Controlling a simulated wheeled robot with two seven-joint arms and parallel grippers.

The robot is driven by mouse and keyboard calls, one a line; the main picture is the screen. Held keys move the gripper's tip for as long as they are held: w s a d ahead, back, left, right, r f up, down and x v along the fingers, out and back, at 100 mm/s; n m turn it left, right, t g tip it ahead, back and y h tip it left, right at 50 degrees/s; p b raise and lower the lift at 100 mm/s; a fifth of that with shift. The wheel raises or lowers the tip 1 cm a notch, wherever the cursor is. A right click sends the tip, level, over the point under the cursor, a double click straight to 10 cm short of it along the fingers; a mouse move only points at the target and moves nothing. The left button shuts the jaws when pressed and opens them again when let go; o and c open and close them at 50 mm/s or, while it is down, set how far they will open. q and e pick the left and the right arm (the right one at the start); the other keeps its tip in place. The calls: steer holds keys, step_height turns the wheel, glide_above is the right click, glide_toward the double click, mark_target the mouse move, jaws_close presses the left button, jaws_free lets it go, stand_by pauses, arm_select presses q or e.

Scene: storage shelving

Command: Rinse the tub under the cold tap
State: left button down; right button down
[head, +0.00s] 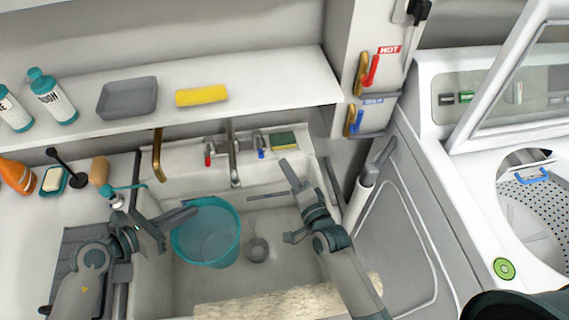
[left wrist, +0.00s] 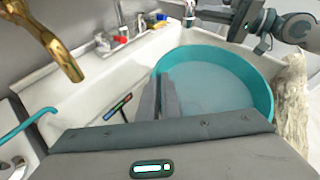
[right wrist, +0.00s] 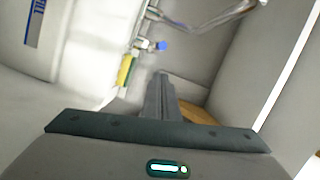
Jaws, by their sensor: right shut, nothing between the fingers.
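The teal tub (head: 206,258) sits in the sink basin, left of the drain; its interior looks pale blue, and I cannot tell whether it holds water. In the left wrist view the tub (left wrist: 262,88) fills the right side. My left gripper (head: 196,211) is at the tub's rim with its fingers close together on it. The sink tap's spout (head: 233,165) comes down behind the tub, to its right. Its blue handle (head: 261,153) also shows in the right wrist view (right wrist: 162,46). My right gripper (head: 287,166) is shut and empty, right of and apart from that handle.
The red handle (head: 208,158) is left of the spout. A green-yellow sponge (head: 283,140) lies on the sink ledge. Wall valves with a red lever (head: 371,70) and a blue lever (head: 356,123) are at right.

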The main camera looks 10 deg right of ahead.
arm_select(q)
steer(key=shift+d+f+b, duration=0.15)
steer(key=shift+f+b, duration=0.45)
steer(key=shift+f, duration=0.2)
arm_select(e)
steer(key=v, duration=0.6)
steer(key=shift+s+a, duration=0.25)
steer(key=shift+s, duration=0.3)
steer(key=shift+r, duration=0.1)
